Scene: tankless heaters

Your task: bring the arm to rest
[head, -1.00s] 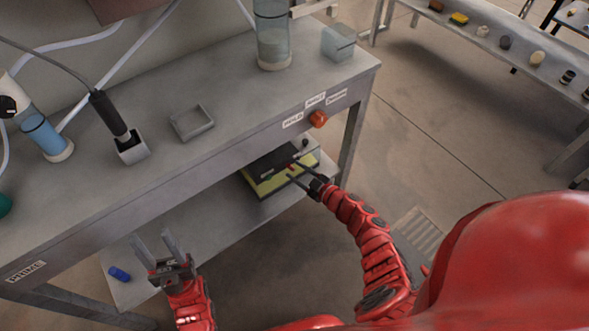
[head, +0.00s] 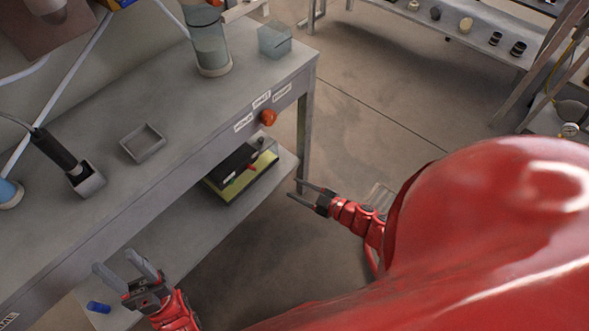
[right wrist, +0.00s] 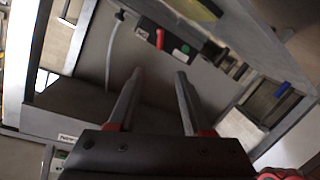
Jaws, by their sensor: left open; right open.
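My right gripper (head: 310,196) is open and empty. It hangs in free air to the right of the bench's lower shelf, apart from the black and yellow box there. Its two parted fingers also show in the right wrist view (right wrist: 158,75), with nothing between them. My left gripper (head: 122,264) is open and empty in the lower left of the head view, in front of the lower shelf near a blue object (head: 98,307). Part of my right arm is hidden behind my red body.
The grey bench (head: 190,115) carries a small square tray (head: 143,143), a clear cylinder (head: 210,45), a clear cube (head: 274,40) and a red knob (head: 267,117) on its front. The black and yellow box (head: 242,172) sits on the lower shelf. Floor (head: 370,110) right of the bench is clear.

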